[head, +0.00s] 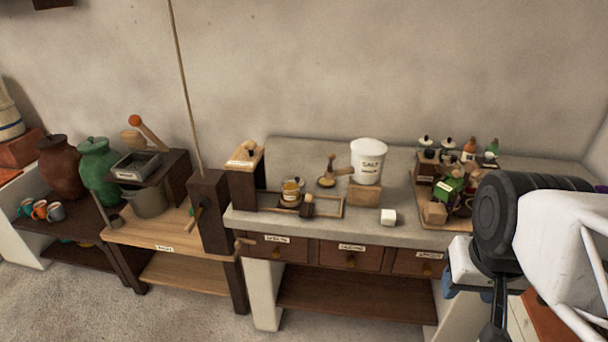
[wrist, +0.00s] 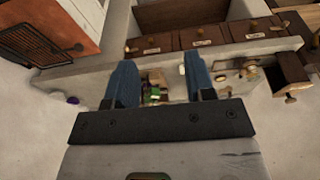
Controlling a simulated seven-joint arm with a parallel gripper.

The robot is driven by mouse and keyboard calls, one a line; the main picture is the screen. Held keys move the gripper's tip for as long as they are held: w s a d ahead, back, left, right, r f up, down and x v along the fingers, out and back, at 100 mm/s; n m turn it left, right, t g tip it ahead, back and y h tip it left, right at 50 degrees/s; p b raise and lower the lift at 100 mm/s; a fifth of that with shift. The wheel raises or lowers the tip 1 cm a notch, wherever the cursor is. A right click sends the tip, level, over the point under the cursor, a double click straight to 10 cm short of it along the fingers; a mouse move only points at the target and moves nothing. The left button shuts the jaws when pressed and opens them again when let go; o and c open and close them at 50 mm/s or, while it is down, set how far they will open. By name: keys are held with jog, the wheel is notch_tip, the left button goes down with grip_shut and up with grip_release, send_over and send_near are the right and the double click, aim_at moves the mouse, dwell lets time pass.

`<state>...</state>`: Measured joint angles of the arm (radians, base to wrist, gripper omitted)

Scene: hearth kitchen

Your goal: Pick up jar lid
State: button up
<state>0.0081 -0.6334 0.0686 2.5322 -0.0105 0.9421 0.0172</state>
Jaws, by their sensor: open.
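A small jar (head: 291,190) with yellowish contents stands on a shallow wooden tray (head: 332,212) on the counter. A small dark wooden piece (head: 307,206) is beside the jar; I cannot tell whether it is the jar lid. My gripper is open and empty, its two blue fingers apart in the wrist view (wrist: 159,62). In the head view only a bit of blue finger shows below my arm at the right, well right of the jar. Bottles and a green item (wrist: 154,94) show between the fingers, farther off.
A white salt crock (head: 368,162) stands on a wooden block behind the tray. A crowded tray of bottles (head: 428,212) is at the right. Bare counter (head: 400,160) lies between them.

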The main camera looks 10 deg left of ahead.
jog(key=shift+r, duration=0.1)
jog(key=w+a+r+m+t, duration=0.2)
jog(key=w+a+r+m, duration=0.1)
jog(key=w+r, duration=0.9)
jog(key=w+a+f+m+g+y, duration=0.15)
jog(key=w+a, duration=0.25)
jog(key=w, duration=0.6)
jog(key=w+a+r+m, duration=0.15)
jog(key=w+a, duration=0.25)
jog(key=w, duration=0.7)
jog(key=w+a+f+m+g, duration=0.1)
jog(key=w+a+f+m, duration=0.2)
jog(key=w+a+f, duration=0.45)
jog(key=w+a+f+m+g, duration=0.15)
jog(key=w+a+f, duration=0.3)
jog(key=w, duration=0.65)
jog(key=w+a+f+m, duration=0.2)
jog(key=w+a+f, duration=0.4)
jog(key=f, duration=0.4)
jog(key=w+a+f+m, duration=0.3)
jog(key=w+a+f, duration=0.4)
jog(key=f, duration=0.3)
jog(key=shift+f+g, duration=0.15)
jog(key=shift+g, duration=0.25)
